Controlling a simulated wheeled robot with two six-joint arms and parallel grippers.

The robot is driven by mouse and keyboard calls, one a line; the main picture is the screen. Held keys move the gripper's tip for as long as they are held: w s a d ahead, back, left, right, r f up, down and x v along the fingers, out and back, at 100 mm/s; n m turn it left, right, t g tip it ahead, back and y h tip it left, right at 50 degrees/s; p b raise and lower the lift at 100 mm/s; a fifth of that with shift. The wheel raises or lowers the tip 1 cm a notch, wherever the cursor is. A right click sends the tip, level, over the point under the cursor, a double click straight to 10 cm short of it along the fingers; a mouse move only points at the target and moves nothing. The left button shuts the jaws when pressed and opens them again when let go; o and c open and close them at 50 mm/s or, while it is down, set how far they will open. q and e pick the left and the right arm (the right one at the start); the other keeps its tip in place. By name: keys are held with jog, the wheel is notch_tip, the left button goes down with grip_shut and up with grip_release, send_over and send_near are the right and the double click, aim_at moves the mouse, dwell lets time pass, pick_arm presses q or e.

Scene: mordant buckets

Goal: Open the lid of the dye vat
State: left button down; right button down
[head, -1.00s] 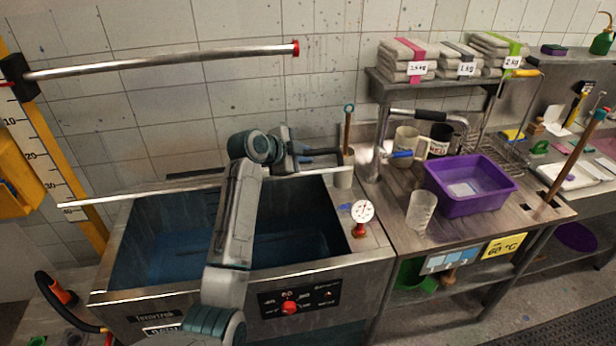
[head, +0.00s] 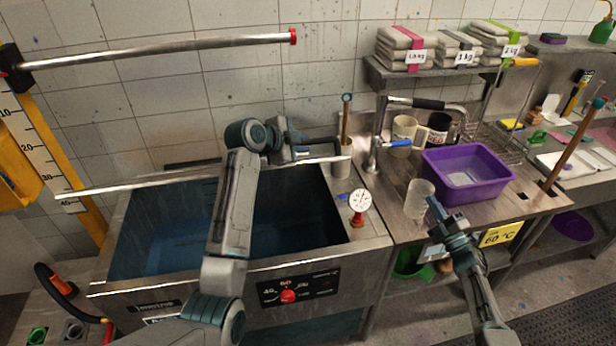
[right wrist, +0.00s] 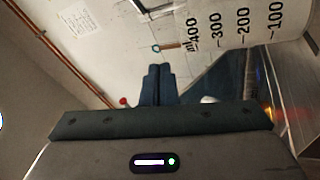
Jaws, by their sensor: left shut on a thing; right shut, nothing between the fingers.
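The steel dye vat (head: 210,277) stands at left with its top open and blue inside it. Its lid (head: 120,186) is raised at the back and seen nearly edge-on, as a thin pale strip. A dark handle bar (head: 190,164) shows above that strip. My left gripper (head: 304,152) is shut on the lid handle, its arm reaching across the vat; the fingertips are hard to make out. My right gripper (head: 434,204) is shut and empty, beside the clear beaker. Its closed fingers (right wrist: 158,85) show in the right wrist view.
The clear beaker (head: 418,198) stands close by my right gripper; its scale (right wrist: 240,25) shows in the right wrist view. A purple basin (head: 490,190), mugs and a tap crowd the counter. A dial thermometer (head: 359,201) is on the vat's right rim. A metal rail (head: 160,53) hangs above.

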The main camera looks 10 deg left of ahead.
jog(key=s+a+r+n+g+y, duration=0.1)
jog(key=s+a+n+g+y, duration=0.2)
jog(key=a+n+g+y, duration=0.35)
jog(key=s+a+r+n+g+y, duration=0.1)
jog(key=s+a+n+g+y, duration=0.2)
jog(key=a+n, duration=0.7)
jog(key=s+a+r+n+g+y, duration=0.1)
jog(key=s+a+n+g+y, duration=0.3)
jog(key=a, duration=0.7)
jog(key=w+a+r, duration=0.5)
jog(key=a+r, duration=0.3)
jog(key=r, duration=0.1)
jog(key=shift+a+n+g, duration=0.35)
jog(key=shift+n+g, duration=0.1)
jog(key=shift+r+y, duration=0.15)
jog(key=shift+y, duration=0.1)
